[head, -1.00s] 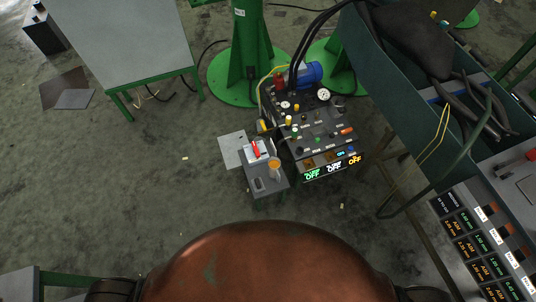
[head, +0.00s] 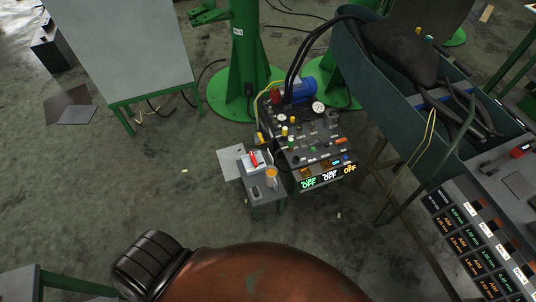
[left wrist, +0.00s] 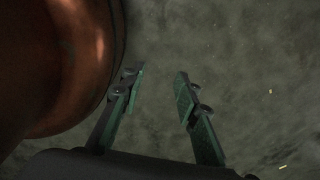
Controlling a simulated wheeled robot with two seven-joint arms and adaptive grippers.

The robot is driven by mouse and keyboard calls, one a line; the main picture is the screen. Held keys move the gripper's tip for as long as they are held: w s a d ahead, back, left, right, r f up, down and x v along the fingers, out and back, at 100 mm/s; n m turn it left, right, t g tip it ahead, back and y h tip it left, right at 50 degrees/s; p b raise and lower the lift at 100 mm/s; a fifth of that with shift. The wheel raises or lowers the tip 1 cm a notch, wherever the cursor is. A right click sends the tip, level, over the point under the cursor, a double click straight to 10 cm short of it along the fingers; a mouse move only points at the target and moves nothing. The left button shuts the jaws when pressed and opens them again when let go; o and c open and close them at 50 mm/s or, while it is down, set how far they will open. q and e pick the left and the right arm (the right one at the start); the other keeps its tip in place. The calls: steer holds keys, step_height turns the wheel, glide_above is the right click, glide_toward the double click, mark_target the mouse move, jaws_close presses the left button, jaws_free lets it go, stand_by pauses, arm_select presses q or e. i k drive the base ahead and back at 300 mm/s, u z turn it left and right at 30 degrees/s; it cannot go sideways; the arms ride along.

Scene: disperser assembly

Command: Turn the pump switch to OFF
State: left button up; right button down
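The pump unit's control panel (head: 312,140) stands right of centre in the head view, with small knobs, coloured caps and gauges. Which of these is the pump switch is too small to tell. The small words above OFF are hard to read. My left gripper (left wrist: 158,78) is open and empty above the floor in the left wrist view, beside my orange body. Neither gripper shows in the head view, so both are away from the panel.
A small grey stand (head: 265,205) beside the panel holds a box with a red part (head: 254,158) and an orange-topped cup (head: 271,177). A blue motor (head: 300,90) and green column (head: 243,60) stand behind. A long green trough (head: 375,90) is at right.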

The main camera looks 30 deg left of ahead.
mark_target(253, 159)
steer(key=u, duration=0.05)
steer(key=i, duration=0.8)
steer(key=u, duration=1)
steer(key=i, duration=0.65)
steer(key=u, duration=0.7)
